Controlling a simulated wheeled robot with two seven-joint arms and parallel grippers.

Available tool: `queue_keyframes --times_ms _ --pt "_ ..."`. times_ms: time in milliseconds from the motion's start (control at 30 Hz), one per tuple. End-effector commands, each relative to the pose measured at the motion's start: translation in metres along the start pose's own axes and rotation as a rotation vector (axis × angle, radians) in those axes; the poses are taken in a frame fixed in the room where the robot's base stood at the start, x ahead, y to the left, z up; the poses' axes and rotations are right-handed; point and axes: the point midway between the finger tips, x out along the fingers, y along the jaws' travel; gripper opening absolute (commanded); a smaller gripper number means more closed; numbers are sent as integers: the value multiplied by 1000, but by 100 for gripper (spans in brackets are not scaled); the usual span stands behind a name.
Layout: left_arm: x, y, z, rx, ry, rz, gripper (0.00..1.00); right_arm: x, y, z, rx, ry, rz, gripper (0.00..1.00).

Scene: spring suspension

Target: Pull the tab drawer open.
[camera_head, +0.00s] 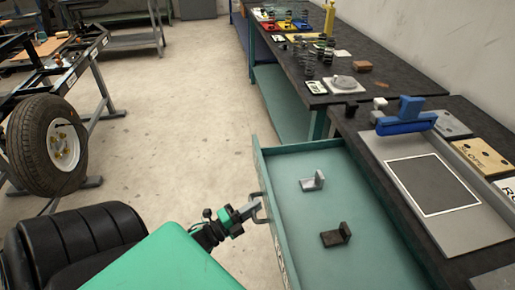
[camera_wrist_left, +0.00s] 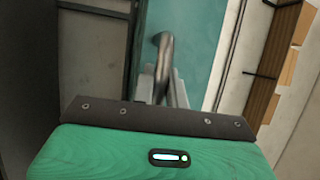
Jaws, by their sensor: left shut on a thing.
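The tab drawer (camera_head: 290,230) is teal and stands pulled out from under the dark workbench. Inside it lie a light grey angled tab (camera_head: 313,181) and a dark angled tab (camera_head: 337,236), apart from each other. My left gripper (camera_head: 254,207) is at the drawer's front, shut on the metal drawer handle (camera_head: 261,208). In the left wrist view the curved handle (camera_wrist_left: 165,60) rises from between the fingers (camera_wrist_left: 160,88) against the teal front. My right gripper is in neither view.
The workbench (camera_head: 350,125) holds a grey tray with a dark panel (camera_head: 433,185) and a blue clamp-like tool (camera_head: 405,117). Springs and coloured plates sit farther back. A wheel (camera_head: 47,146) on a frame stands at left. The floor (camera_head: 185,130) between is clear.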

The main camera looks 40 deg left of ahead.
Motion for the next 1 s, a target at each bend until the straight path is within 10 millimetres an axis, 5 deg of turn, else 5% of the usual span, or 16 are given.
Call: queue_keyframes --times_ms 233,267,367,767,1000 --pt "0 1 0 0 -2 3 0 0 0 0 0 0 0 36" --pt "0 1 0 0 -2 2 18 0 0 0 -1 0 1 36" --pt "0 1 0 0 -1 2 36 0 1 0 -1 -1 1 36" --pt "-7 1 0 0 -1 1 36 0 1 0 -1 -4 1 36" --pt "-47 3 0 0 -3 5 36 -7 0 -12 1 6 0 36"
